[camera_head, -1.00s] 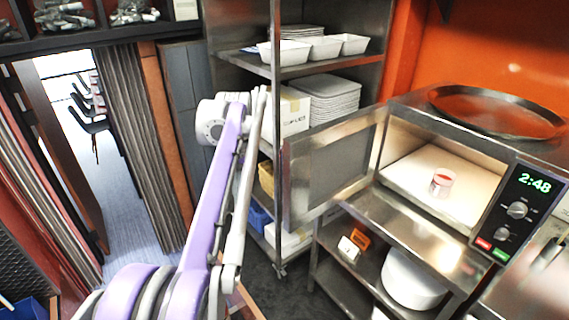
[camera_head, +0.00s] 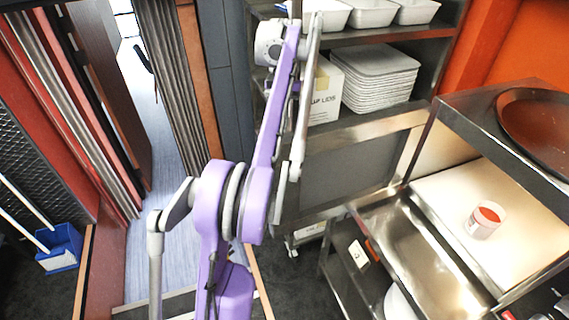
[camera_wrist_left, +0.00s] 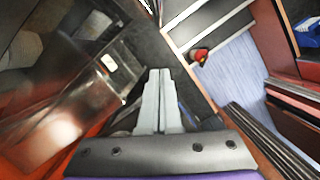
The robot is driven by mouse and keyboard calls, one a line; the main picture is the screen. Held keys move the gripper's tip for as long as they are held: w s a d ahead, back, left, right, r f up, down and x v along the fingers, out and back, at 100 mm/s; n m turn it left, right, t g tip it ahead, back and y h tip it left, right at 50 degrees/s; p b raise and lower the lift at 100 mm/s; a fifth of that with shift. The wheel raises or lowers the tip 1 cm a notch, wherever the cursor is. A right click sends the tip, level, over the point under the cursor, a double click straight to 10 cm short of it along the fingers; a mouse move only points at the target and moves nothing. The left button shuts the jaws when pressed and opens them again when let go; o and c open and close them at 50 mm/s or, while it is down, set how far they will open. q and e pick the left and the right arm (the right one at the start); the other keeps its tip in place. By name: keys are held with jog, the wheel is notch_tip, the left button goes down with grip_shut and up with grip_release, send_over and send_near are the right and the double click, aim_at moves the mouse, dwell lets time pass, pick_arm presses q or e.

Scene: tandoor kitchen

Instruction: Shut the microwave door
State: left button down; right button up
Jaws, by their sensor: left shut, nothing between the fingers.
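The microwave (camera_head: 472,112) stands at the right in the head view, its cavity open towards me. Its grey-panelled door (camera_head: 350,168) stands wide open, swung out to the left. A white cup with red contents (camera_head: 485,222) sits on the lit cavity floor. My purple left arm crosses in front of the shelving, and its pale end part overlaps the door's left edge; I cannot tell whether they touch. In the left wrist view my left gripper (camera_wrist_left: 160,76) is shut and empty. My right gripper is not in view.
A steel stand (camera_head: 425,250) is below the microwave. Shelving with stacked white trays (camera_head: 378,80) and a box (camera_head: 322,95) stands behind the door. A large round pan (camera_head: 545,125) lies on the microwave. A doorway with a pale floor (camera_head: 165,190) is at left.

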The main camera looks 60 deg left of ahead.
pick_arm(q)
jog(key=s+d+f, duration=0.4)
jog(key=f, duration=0.4)
jog(key=shift+s+f+b, duration=0.25)
jog(key=shift+s+b, duration=0.05)
jog(key=shift+b, duration=0.15)
jog(key=shift+d, duration=0.1)
jog(key=shift+d, duration=0.15)
